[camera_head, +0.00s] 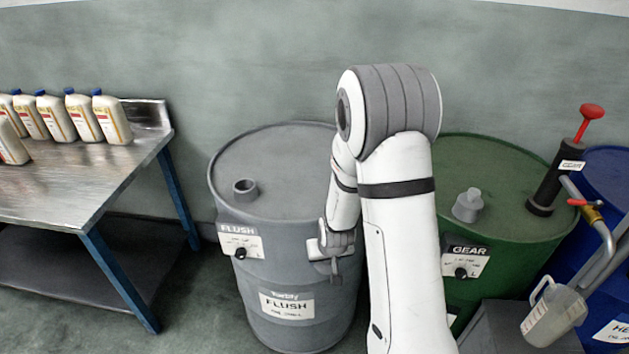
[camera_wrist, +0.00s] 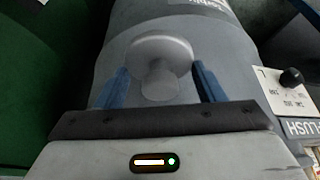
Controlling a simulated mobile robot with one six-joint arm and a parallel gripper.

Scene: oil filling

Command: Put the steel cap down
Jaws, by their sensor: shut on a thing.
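The steel cap (camera_wrist: 160,50) is a grey round disc with a short stem, seen in the wrist view between the blue fingers of my gripper (camera_wrist: 160,75). The gripper is shut on it. In the head view my gripper (camera_head: 335,262) hangs in front of the grey FLUSH drum (camera_head: 285,255), below its rim; the cap cannot be made out clearly there. The FLUSH drum's top has an open round neck (camera_head: 245,189) at its left.
A metal table (camera_head: 60,185) with several white bottles (camera_head: 112,118) stands at the left. The green GEAR drum (camera_head: 510,235) carries a light grey cap (camera_head: 467,205). A pump (camera_head: 555,180) and a clear jug (camera_head: 553,313) are at the right. Much of the FLUSH drum's top is bare.

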